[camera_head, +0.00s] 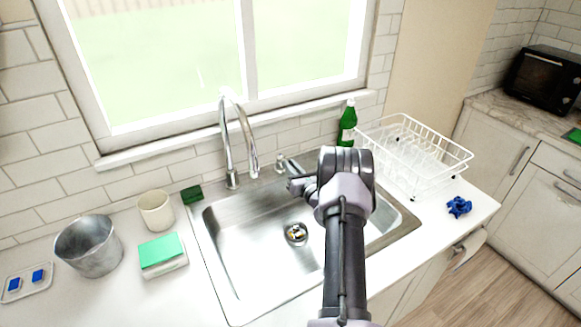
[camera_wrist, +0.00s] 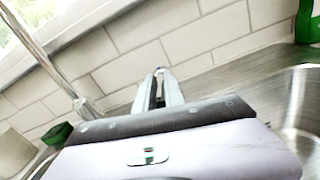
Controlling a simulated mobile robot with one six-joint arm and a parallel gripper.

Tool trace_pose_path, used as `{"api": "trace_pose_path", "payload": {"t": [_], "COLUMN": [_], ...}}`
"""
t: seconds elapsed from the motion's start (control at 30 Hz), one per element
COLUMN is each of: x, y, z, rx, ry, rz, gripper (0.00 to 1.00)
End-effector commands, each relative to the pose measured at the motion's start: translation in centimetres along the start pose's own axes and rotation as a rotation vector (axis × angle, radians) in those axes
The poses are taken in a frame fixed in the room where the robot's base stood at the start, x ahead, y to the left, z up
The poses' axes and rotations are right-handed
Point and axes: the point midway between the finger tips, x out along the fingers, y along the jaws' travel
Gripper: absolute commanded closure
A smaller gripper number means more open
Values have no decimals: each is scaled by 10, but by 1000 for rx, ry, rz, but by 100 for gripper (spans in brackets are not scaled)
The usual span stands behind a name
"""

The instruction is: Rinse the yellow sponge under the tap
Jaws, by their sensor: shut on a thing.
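The chrome tap (camera_head: 233,140) stands behind the sink, its spout curving over the basin; no water shows. Its small lever (camera_head: 281,161) stands just to the right of it. My gripper (camera_head: 288,170) is at this lever and shut on it; in the wrist view the closed fingers (camera_wrist: 160,88) have a bright metal tip between them. A small yellow and dark thing (camera_head: 296,234) lies at the drain of the steel sink (camera_head: 250,265); it is too small to tell whether it is the yellow sponge.
A green bottle (camera_head: 347,124) and white dish rack (camera_head: 425,165) stand at right, with a crumpled blue cloth (camera_head: 459,206). At left are a dark green sponge (camera_head: 192,195), cream cup (camera_head: 156,211), green-topped box (camera_head: 162,255), metal pot (camera_head: 90,246) and tray (camera_head: 38,291) with blue blocks.

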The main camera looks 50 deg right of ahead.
Motion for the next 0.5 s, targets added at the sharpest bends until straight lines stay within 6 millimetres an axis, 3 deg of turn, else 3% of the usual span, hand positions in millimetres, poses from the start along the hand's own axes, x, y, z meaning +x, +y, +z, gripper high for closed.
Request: {"api": "trace_pose_path", "payload": {"t": [0.5], "x": [0], "y": [-6], "z": [-2], "rx": [-1], "ry": [5], "rz": [47], "gripper": [100]}}
